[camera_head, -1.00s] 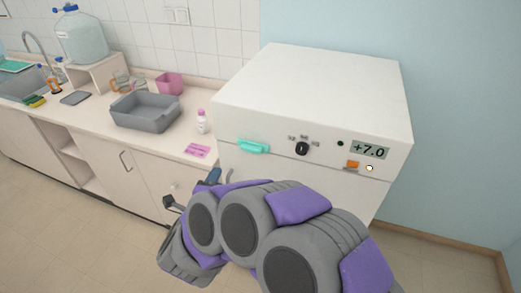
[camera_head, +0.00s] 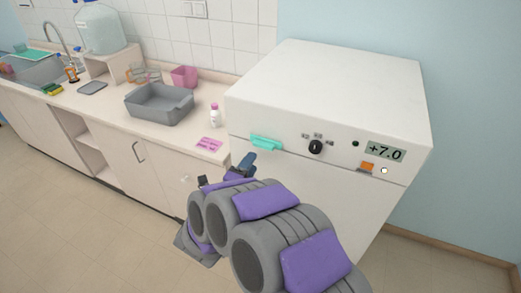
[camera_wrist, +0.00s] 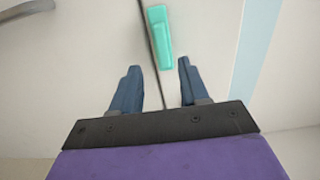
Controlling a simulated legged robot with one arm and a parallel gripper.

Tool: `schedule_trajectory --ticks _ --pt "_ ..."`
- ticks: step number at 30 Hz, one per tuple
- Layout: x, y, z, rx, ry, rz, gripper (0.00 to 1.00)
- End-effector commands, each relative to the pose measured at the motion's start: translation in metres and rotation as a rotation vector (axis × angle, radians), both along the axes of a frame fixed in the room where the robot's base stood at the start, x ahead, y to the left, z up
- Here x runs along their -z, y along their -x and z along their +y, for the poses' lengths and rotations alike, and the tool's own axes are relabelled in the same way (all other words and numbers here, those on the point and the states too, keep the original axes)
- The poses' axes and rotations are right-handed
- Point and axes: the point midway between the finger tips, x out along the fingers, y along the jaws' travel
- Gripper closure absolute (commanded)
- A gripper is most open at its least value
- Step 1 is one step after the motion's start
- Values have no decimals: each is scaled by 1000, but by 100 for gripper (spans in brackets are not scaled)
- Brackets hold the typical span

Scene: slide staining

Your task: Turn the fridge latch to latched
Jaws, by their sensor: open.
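The white fridge (camera_head: 325,80) stands right of the counter. A teal latch (camera_head: 266,143) sits at the left of its front, along the seam below the control panel. It lies nearly level, sloping slightly down to the right. My gripper (camera_head: 225,172) is just left of and below the latch in the head view, partly hidden by my arm. In the wrist view, the latch (camera_wrist: 158,30) lies along the dark seam ahead of my open, empty gripper (camera_wrist: 158,68). Its near end lies roughly between the fingertips in the picture. I cannot tell whether they touch.
A black dial (camera_head: 316,147), a display (camera_head: 385,153) reading +7.0 and an orange switch (camera_head: 367,167) are on the panel. Left, the counter (camera_head: 185,135) holds a grey basin (camera_head: 159,105), a white bottle (camera_head: 214,115) and a pink card (camera_head: 209,145). The floor in front is clear.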

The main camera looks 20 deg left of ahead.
Motion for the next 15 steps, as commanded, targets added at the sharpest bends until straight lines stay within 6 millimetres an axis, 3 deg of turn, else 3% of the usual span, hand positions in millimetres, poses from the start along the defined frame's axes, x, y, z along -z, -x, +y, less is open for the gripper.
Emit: schedule_trajectory --ticks 6,15 --pt "-1 -44 -5 4 -3 -5 55" --pt "-1 -79 -7 2 -1 -3 55"
